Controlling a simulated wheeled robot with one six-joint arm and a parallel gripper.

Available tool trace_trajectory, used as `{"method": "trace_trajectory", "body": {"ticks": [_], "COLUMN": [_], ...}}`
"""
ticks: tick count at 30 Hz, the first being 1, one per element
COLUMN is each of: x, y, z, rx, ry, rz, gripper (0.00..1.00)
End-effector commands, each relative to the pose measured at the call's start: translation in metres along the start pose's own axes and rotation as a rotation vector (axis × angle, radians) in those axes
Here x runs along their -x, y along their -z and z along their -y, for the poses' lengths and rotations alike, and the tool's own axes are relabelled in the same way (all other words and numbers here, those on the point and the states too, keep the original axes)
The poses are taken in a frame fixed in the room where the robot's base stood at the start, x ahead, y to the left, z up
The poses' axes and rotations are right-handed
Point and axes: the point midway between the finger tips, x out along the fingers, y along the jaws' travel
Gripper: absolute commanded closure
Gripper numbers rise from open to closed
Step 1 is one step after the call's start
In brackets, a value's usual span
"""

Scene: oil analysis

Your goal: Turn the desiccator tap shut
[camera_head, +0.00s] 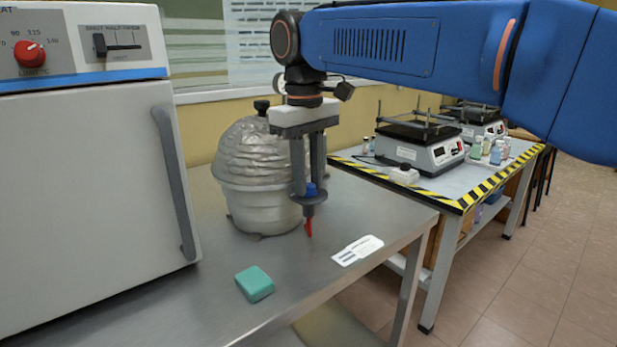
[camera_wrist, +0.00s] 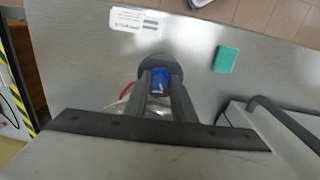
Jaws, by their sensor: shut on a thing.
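The desiccator (camera_head: 254,170) is a silvery domed vessel with a black knob on top, standing on the steel bench. A blue knob (camera_head: 311,189) over a dark round disc, with a red part below it, is at its front right; I take it for the tap. My gripper (camera_head: 310,194) points down there, its two fingers shut on the blue knob. In the wrist view the blue knob (camera_wrist: 160,79) sits between the fingers (camera_wrist: 161,84), with a red curve beside it. The fingers partly hide the tap's joint with the vessel, and its turn position cannot be read.
A white oven (camera_head: 85,190) with a grey handle stands at the left. A green block (camera_head: 255,284) and a white printed card (camera_head: 358,250) lie on the steel bench (camera_head: 190,305). A striped-edge table with hotplates (camera_head: 420,150) stands behind at the right.

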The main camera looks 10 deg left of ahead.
Motion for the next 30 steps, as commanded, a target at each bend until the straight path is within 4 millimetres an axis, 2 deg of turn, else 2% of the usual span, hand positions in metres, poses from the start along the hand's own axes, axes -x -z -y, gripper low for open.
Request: {"method": "trace_trajectory", "body": {"ticks": [6,15,30], "x": [0.0003,0.0005,0.0006], "y": [0.0003,0.0008,0.0012], "z": [-0.0001,0.0000,0.0000], "rx": [-0.189,-0.385,-0.487], "ry": [-0.001,0.000,0.000], "rz": [0.009,0.018,0.022], "gripper": [0.99,0.99,0.99]}}
